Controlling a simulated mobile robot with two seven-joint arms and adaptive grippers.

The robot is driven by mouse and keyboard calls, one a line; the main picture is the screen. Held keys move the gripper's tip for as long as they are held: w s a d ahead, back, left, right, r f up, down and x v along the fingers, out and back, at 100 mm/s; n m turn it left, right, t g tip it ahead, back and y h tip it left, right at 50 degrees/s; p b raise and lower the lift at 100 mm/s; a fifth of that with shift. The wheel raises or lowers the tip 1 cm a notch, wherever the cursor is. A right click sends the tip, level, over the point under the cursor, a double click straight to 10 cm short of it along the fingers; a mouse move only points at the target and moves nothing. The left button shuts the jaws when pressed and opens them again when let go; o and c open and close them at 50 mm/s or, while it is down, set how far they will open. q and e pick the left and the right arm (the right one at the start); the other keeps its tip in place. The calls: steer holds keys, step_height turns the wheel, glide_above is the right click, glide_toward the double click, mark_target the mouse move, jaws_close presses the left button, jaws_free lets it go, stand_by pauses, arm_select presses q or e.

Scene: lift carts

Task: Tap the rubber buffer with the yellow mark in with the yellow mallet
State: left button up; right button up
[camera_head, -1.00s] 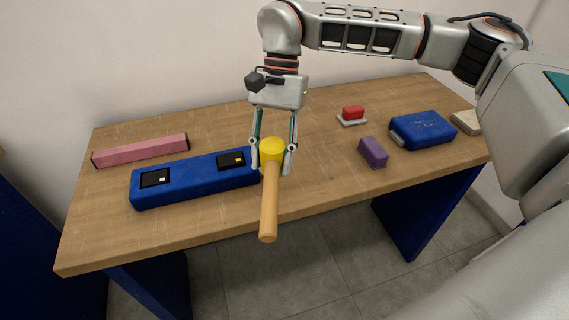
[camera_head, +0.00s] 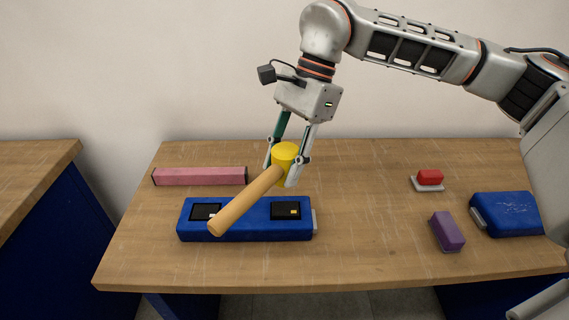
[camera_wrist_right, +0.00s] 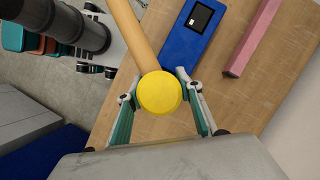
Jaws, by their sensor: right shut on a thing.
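My right gripper (camera_head: 280,174) is shut on the yellow mallet (camera_head: 285,152), gripping it by its head. The wooden handle slants down-left in the head view, passing in front of the blue bar (camera_head: 247,230). The rubber buffer with the yellow mark (camera_head: 283,209) is a black block in the bar's right half, just below the mallet head in the picture. A second black buffer (camera_head: 203,211), with a white mark, sits in the left half, and it also shows in the right wrist view (camera_wrist_right: 199,17). The yellow-marked buffer is not visible there. My left gripper is out of view.
A pink bar (camera_head: 200,176) lies behind the blue bar. To the right are a red block on a grey base (camera_head: 429,178), a purple block (camera_head: 447,231) and a blue case (camera_head: 507,214). The wooden table (camera_head: 370,240) is clear between them and the blue bar.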

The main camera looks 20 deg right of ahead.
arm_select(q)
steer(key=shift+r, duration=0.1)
arm_select(e)
steer(key=shift+r, duration=0.1)
steer(key=shift+f+b, duration=1.15)
steer(key=shift+f, duration=1.7)
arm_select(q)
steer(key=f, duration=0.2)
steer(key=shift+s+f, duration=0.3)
arm_select(e)
steer(key=shift+r, duration=0.1)
step_height(320, 180, down, 4)
steer(key=shift+f+b, duration=0.1)
steer(key=shift+b, duration=0.7)
steer(key=shift+w+r, duration=0.15)
steer(key=shift+r, duration=0.25)
steer(key=shift+r+p, duration=0.6)
steer(key=shift+r, duration=0.35)
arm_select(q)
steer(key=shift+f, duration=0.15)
